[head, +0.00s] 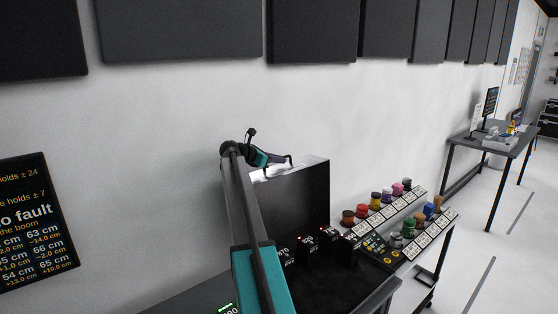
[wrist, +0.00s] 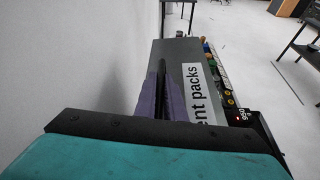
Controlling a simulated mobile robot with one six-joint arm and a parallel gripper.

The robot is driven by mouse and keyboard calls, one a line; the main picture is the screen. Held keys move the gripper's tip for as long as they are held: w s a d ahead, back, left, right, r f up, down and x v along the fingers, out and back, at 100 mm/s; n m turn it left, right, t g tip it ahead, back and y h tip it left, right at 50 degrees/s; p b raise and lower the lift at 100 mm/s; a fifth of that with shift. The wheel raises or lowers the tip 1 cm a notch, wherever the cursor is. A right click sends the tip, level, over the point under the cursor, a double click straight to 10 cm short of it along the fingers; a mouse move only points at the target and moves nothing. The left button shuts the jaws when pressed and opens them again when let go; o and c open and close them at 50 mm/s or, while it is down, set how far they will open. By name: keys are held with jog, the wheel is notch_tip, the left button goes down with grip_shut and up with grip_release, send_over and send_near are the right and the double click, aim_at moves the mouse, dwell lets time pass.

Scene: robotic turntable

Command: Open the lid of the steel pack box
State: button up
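The steel pack box shows in the head view as a tall dark panel (head: 300,205) with a bright strip along its top, behind the arm. In the wrist view a grey surface (wrist: 178,55) carries a white label ending in "ent packs". I cannot tell from these frames whether the lid is raised. My gripper (head: 287,161) is at the panel's top edge, towards its left end; contact cannot be made out.
Small displays (head: 305,239) stand before the panel. A stepped rack of several coloured-cap jars (head: 376,201) is to the right. A white wall (head: 160,130) rises close behind. Another table (head: 490,145) stands far right, with open floor between.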

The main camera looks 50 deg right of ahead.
jog(key=shift+o, duration=0.8)
jog(key=shift+s+f, duration=0.1)
jog(key=shift+f, duration=0.05)
notch_tip(320, 180, up, 4)
jog(key=r+b, duration=0.1)
jog(key=b, duration=0.4)
send_over(256, 174)
jog(key=shift+a+f, duration=0.1)
jog(key=shift+f, duration=0.15)
jog(key=shift+a+r, duration=0.3)
jog(key=shift+a, duration=0.25)
